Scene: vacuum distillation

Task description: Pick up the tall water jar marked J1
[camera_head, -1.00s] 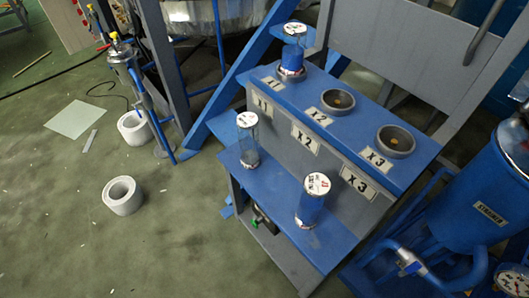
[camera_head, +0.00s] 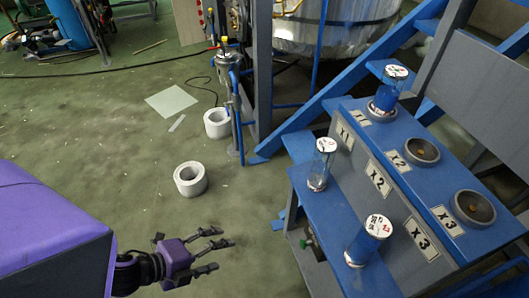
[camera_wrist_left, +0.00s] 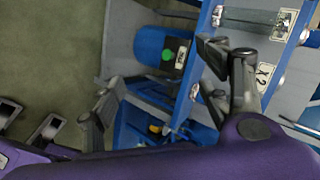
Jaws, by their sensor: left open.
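Three tall capped jars show in the head view; their lid markings are too small for me to tell which is J1. One jar with blue contents (camera_head: 390,88) stands in the ring by the X1 label on the upper shelf. A mostly clear jar (camera_head: 320,168) and a blue-filled jar (camera_head: 364,246) stand upright on the lower step. My left gripper (camera_head: 214,250) is open and empty, left of the step and apart from the jars. In the left wrist view, its fingers (camera_wrist_left: 165,75) are spread, and a clear jar (camera_wrist_left: 250,18) shows near the top.
The blue stepped stand (camera_head: 290,172) has two empty rings, at X2 (camera_head: 422,151) and X3 (camera_head: 474,207). Two white rings (camera_head: 190,179) (camera_head: 217,123) lie on the green floor. A blue sloping beam (camera_head: 330,95) rises behind the stand. The floor left of the stand is mostly open.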

